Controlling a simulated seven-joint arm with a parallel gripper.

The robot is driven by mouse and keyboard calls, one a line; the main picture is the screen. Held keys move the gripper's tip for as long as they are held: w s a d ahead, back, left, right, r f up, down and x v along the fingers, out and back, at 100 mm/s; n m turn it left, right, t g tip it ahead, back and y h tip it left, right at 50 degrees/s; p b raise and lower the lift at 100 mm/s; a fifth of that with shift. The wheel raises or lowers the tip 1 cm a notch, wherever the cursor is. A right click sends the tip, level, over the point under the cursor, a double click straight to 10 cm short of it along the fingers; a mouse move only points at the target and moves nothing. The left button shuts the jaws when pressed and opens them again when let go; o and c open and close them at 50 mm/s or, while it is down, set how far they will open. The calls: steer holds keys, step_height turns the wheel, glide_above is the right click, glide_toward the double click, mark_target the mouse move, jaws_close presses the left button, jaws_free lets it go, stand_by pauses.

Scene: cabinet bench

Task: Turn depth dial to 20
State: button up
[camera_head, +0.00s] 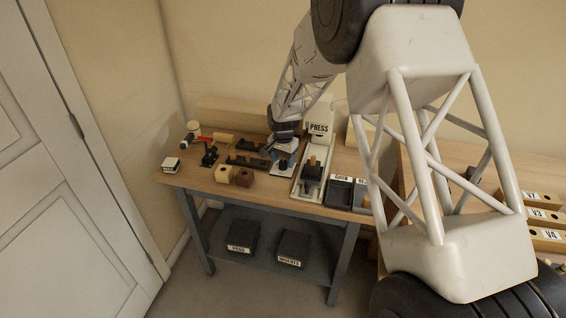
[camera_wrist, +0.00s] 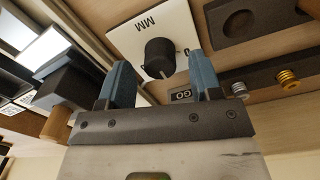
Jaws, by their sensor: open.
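The depth dial is a black knob (camera_wrist: 160,58) on a white plate (camera_wrist: 138,35) marked "MM", with a partly covered "0" at the plate's right. In the wrist view the two blue fingers of my gripper (camera_wrist: 159,64) stand apart, one to each side of the knob. I cannot tell whether either finger touches it. In the head view my gripper (camera_head: 284,152) is over the dial's white plate (camera_head: 281,172), and it hides the knob. The dial's pointer and full scale cannot be read.
A "PRESS" unit (camera_head: 320,128) stands just right of the dial. Dark bins (camera_head: 340,190) are at the bench's right end. Black fixtures (camera_head: 246,162) and wooden blocks (camera_head: 226,174) lie to the left.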

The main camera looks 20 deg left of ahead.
mark_target(284, 162)
steer(key=shift+r, duration=3.1)
steer(key=shift+d+r, duration=0.15)
steer(key=shift+r, duration=0.05)
steer(key=s+d+r+n+t, duration=0.1)
steer(key=s+d+r, duration=0.85)
steer(key=d, duration=0.25)
steer(key=s+d+r, duration=0.8)
steer(key=d+r, duration=0.3)
steer(key=d, duration=0.2)
steer(key=s+d, duration=0.5)
steer(key=s, duration=0.4)
steer(key=s+d+r+n+t, duration=0.1)
steer(key=s+d, duration=0.4)
steer(key=s, duration=0.5)
steer(key=s+d, duration=0.5)
steer(key=s, duration=0.5)
steer(key=shift+s+d+r+n+t, duration=0.15)
steer(key=shift+s+n+t, duration=0.15)
steer(key=shift+n, duration=0.1)
